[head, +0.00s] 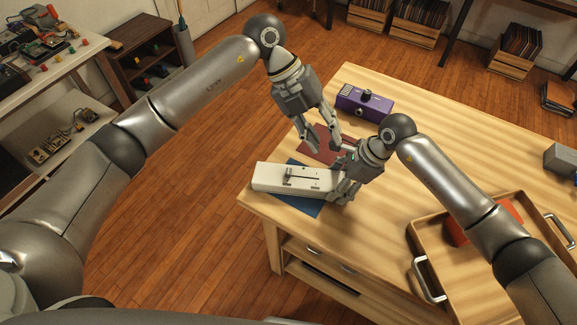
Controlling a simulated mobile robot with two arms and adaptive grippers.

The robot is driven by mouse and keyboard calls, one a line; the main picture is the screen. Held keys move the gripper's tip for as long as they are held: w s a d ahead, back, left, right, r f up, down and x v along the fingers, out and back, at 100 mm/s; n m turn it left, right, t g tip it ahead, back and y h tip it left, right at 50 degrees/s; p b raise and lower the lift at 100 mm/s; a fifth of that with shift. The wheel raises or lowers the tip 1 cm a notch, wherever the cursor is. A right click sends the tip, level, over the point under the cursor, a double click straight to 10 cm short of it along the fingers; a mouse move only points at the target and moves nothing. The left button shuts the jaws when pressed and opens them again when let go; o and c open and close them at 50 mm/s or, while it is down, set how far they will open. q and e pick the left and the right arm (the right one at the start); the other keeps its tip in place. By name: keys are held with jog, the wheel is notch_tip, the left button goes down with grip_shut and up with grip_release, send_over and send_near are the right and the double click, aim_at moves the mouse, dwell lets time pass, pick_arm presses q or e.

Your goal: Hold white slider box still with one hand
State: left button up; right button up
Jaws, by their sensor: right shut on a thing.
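The white slider box (280,178) lies on a blue mat (304,204) near the table's front left corner. A dark slider slot runs along its top face. My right gripper (343,193) is shut on the box's right end, and its fingers hide part of that end. My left gripper (324,146) is open and empty. It hangs above a dark red mat (316,152), just behind the box, and appears apart from it.
A purple box with a black knob (362,103) stands farther back on the wooden table (440,130). A wooden tray (440,267) with metal handles holds an orange-red thing (458,233), partly behind my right arm. A grey item (562,160) sits at the right edge. The middle of the table is clear.

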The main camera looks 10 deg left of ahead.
aim_at(289, 170)
pick_arm(q)
jog(key=a+f+t+y, duration=0.2)
jog(key=a+y, duration=0.4)
jog(key=a, duration=0.1)
jog(key=shift+m, duration=0.4)
jog(key=f, duration=1.1)
jog(key=shift+s+f, duration=0.1)
jog(key=shift+s, duration=0.2)
grip_shut()
